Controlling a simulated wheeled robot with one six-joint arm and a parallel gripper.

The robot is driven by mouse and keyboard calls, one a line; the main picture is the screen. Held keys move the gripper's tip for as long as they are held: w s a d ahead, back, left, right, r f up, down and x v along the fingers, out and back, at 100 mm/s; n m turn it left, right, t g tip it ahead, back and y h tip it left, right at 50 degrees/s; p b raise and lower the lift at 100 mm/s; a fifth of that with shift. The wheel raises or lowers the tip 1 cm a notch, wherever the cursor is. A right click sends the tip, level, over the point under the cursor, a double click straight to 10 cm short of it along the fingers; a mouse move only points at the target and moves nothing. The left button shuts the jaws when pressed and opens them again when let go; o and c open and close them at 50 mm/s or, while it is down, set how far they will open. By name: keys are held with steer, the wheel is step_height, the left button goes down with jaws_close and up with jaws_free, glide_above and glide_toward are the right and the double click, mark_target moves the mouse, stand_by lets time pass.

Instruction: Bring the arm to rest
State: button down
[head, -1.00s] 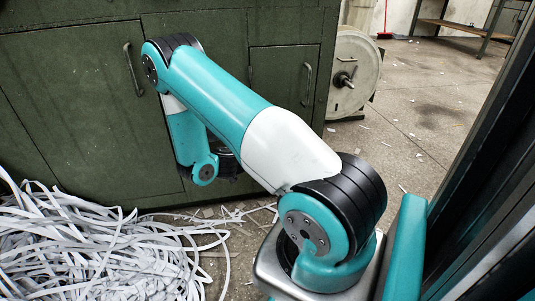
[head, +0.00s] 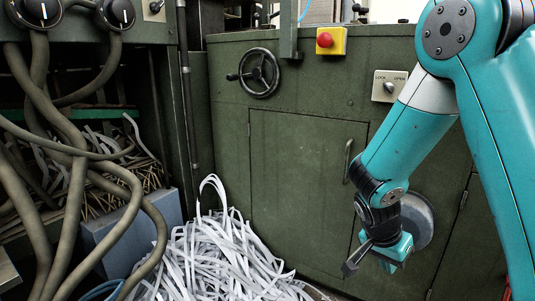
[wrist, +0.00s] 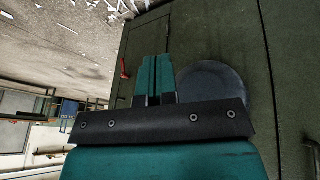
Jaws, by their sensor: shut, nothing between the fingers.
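My arm comes down from the upper right in the head view. My gripper (head: 393,254) hangs at its end in front of the green machine cabinet (head: 300,175), low and right of the cabinet door handle. In the wrist view the two teal fingers of my gripper (wrist: 153,64) lie side by side, shut with nothing between them. A round dark grey disc (head: 422,222) shows partly behind my wrist. In the wrist view the disc (wrist: 214,88) is right of the fingers. Whether the gripper touches the cabinet I cannot tell.
A heap of white paper strips (head: 220,258) lies on the floor left of the gripper. Thick hoses (head: 70,220) hang at the left. The cabinet carries a handwheel (head: 259,74), a red stop button (head: 325,40) and a lock switch (head: 389,87).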

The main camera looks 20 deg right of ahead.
steer(key=s+a+r+n+t+y+p, duration=0.1)
steer(key=s+a+r+n+y+p, duration=0.3)
steer(key=a+r+n, duration=0.85)
steer(key=s+a+r+n+y+p, duration=0.2)
steer(key=s+a+r+n+y, duration=0.3)
steer(key=s+a+r+n, duration=0.45)
step_height(320, 180, up, 40)
steer(key=s+a+m+p, duration=0.1)
steer(key=a+p, duration=0.1)
steer(key=p, duration=3.6)
steer(key=shift+s+a+f+g, duration=0.15)
steer(key=shift+s+f+g, duration=0.1)
steer(key=shift+g, duration=0.15)
